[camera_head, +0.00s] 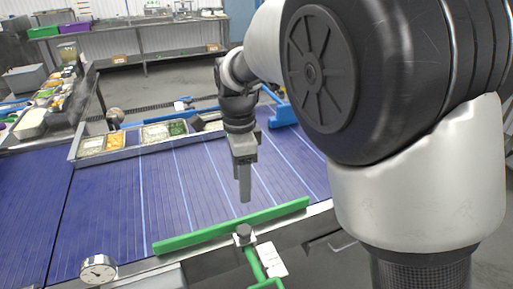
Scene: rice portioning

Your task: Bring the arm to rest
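My arm fills the right side of the head view, with its large grey and black joints close to the camera. My gripper (245,190) points down above the blue conveyor belt (110,205), just behind the green bar (230,228). Its fingers show as one narrow grey piece, so I cannot tell whether they are open or shut. I see nothing clearly held in it.
A metal rail with food trays (165,131) runs along the belt's far side. More food containers (50,100) stand at the left. A round dial (98,270) sits at the front edge. Steel tables (160,40) stand behind. The belt's left part is clear.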

